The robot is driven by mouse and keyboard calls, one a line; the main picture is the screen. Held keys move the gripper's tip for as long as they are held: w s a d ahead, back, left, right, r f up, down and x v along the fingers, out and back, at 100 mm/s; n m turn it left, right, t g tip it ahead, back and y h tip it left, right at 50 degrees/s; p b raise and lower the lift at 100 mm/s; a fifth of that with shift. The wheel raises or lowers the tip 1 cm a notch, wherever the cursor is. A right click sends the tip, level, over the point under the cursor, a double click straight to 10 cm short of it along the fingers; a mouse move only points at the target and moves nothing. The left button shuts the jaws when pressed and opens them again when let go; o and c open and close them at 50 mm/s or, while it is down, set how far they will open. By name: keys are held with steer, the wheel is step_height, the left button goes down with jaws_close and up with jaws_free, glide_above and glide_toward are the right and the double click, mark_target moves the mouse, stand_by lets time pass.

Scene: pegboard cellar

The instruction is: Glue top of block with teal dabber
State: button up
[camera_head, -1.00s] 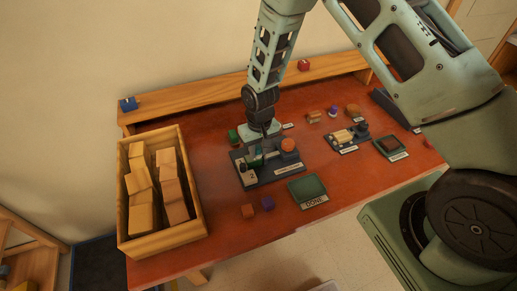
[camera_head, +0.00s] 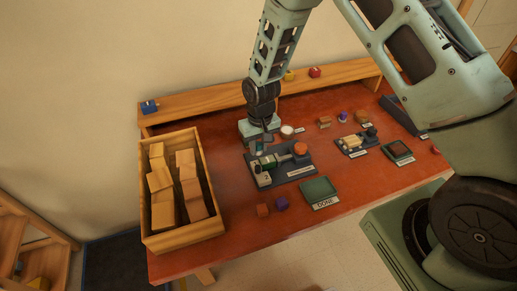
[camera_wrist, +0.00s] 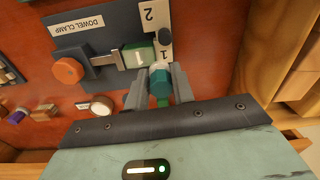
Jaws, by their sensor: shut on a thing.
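My gripper (camera_wrist: 158,88) is shut on the teal dabber (camera_wrist: 160,80), whose teal end shows between the two grey fingers, with a green part behind it. In the head view my gripper (camera_head: 261,147) is at the left back edge of the dowel clamp, and the dabber cannot be made out. The clamp's dark plate (camera_wrist: 103,38) carries an orange knob (camera_wrist: 68,70) and a white strip marked 1 and 2.
A wooden crate of blocks (camera_head: 148,215) stands left. A round white-topped pot (camera_head: 287,130) stands behind the clamp. A shelf (camera_head: 213,97) runs along the back.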

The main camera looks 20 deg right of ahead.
mark_target(259, 143)
steer(key=shift+r+p, duration=0.8)
steer(key=shift+r, duration=0.8)
